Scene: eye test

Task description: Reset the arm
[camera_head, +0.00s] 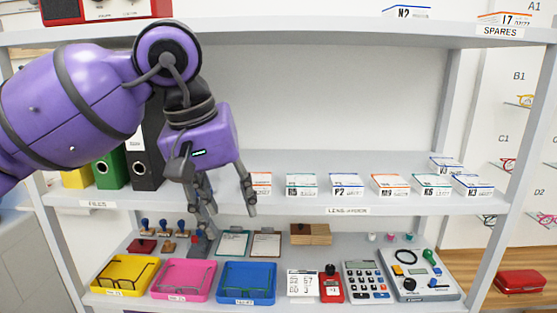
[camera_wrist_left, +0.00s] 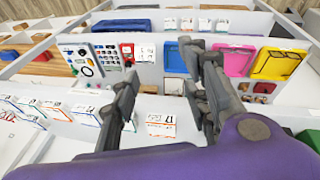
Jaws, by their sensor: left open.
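My left gripper (camera_head: 226,210) is at the end of the purple arm that comes in from the left in the head view. It hangs fingers down in front of the middle shelf, with its fingers apart and nothing between them. In the left wrist view my left gripper (camera_wrist_left: 165,105) also shows open, with a small white box (camera_wrist_left: 161,125) visible beyond the gap between the fingers. My right gripper is in neither view.
The middle shelf (camera_head: 300,207) holds folders and several lens boxes (camera_head: 346,184).

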